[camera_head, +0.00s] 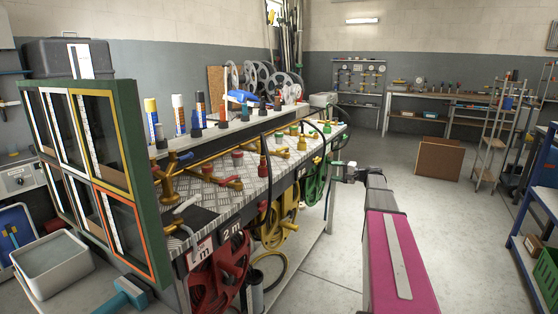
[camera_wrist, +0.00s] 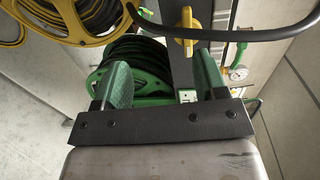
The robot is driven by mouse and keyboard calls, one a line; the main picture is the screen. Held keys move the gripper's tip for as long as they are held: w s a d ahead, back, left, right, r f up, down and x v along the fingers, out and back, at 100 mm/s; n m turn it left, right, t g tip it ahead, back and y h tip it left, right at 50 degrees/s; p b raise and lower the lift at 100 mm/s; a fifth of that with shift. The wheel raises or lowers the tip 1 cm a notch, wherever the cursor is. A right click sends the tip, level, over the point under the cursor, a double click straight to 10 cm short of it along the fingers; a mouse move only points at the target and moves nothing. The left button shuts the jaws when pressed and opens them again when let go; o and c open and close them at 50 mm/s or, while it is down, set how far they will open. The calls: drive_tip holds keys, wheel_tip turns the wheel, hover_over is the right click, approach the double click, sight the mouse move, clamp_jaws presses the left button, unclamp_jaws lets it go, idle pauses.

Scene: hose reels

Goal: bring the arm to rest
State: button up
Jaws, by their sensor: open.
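My gripper (camera_head: 340,170) is at the far end of the bench, at the right of the green hose reel (camera_head: 313,181). My arm, with a pink link, reaches up from the bottom of the head view. In the wrist view my gripper (camera_wrist: 163,78) has its two green fingers spread wide apart, with nothing held between them. The green reel with black hose (camera_wrist: 140,62) shows behind and between the fingers. Whether a finger touches it I cannot tell.
A yellow reel (camera_head: 279,222) and a red reel (camera_head: 220,272) hang along the bench front. A dark hose (camera_wrist: 235,34) arcs across the wrist view near a yellow valve handle (camera_wrist: 187,32). A blue shelf unit (camera_head: 525,250) stands at right. Open floor (camera_head: 455,235) lies between.

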drive_tip(key=s+a+f+n+g+h, duration=0.1)
drive_tip(key=s+a+f+g+h, duration=0.25)
drive_tip(key=s+a+f, duration=0.7)
drive_tip(key=s+a+f+n+g+h, duration=0.1)
drive_tip(key=s+a+f+n+h, duration=0.1)
drive_tip(key=s, duration=0.6)
drive_tip(key=s+a+f+n+g+h, duration=0.1)
drive_tip(key=s+a+f+g+h, duration=0.1)
drive_tip(key=s+f+h, duration=0.3)
drive_tip(key=s+a+f+n+g+h, duration=0.2)
drive_tip(key=s+f+h, duration=0.2)
drive_tip(key=s, duration=0.9)
wheel_tip(320, 180, down, 2)
drive_tip(key=shift+s+a+f+n, duration=0.15)
drive_tip(key=shift+s+a+n, duration=0.1)
drive_tip(key=shift+a+n, duration=0.05)
